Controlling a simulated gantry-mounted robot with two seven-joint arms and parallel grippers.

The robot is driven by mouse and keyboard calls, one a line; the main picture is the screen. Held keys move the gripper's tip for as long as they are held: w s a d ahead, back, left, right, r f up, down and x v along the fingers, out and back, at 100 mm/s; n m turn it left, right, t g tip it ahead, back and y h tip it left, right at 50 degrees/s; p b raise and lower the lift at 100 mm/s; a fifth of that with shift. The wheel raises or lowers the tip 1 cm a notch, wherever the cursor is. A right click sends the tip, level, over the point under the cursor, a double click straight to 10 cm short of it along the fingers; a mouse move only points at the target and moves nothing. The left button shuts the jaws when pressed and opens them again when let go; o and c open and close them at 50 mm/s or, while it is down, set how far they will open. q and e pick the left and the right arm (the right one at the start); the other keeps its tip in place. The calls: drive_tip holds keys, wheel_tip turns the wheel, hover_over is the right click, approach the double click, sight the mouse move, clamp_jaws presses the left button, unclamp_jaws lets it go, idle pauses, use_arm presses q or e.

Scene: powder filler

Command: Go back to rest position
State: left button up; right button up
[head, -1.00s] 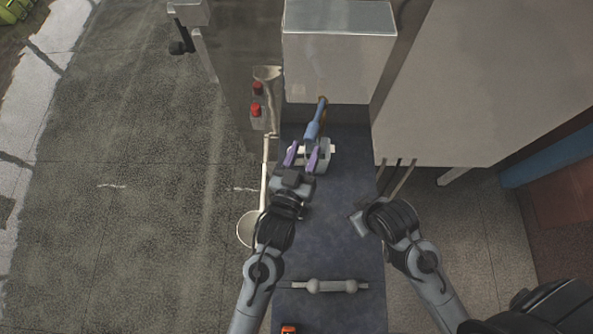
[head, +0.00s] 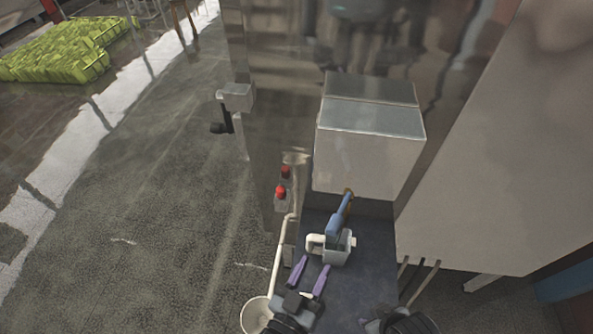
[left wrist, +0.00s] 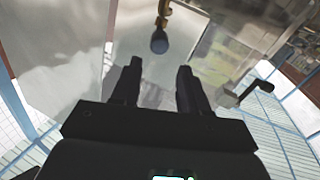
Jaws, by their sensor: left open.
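My left gripper (head: 312,263) has purple fingers spread apart and empty in the head view. It is at the bottom, just in front of a pale container with a side handle (head: 341,257), with a small gap between them. In the left wrist view its two dark fingers (left wrist: 157,76) stand apart with nothing between them. A blue nozzle (head: 339,217) is over the container, and its rounded end also shows in the left wrist view (left wrist: 159,41). My right gripper (head: 371,325) is partly cut off at the bottom edge, and its jaws cannot be made out.
A metal box-shaped housing (head: 365,161) stands behind the nozzle. Two red buttons (head: 281,191) and a bent pale pipe (head: 278,258) are on its left. A white bowl (head: 254,316) is at lower left. A large panel (head: 480,170) fills the right. Open floor lies left.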

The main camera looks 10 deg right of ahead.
use_arm(q)
drive_tip(key=a+n+g+y+p, duration=0.3)
drive_tip(key=a+y+p, duration=0.45)
drive_tip(key=a, duration=1.25)
drive_tip(key=s+a+f+n+g+y, duration=0.1)
drive_tip(key=s+a+f+g+y, duration=0.2)
drive_tip(key=s+a+g, duration=0.4)
drive_tip(key=shift+s+a+f+y, duration=0.35)
drive_tip(key=shift+s+a+y, duration=0.1)
drive_tip(key=shift+s+a, duration=1.55)
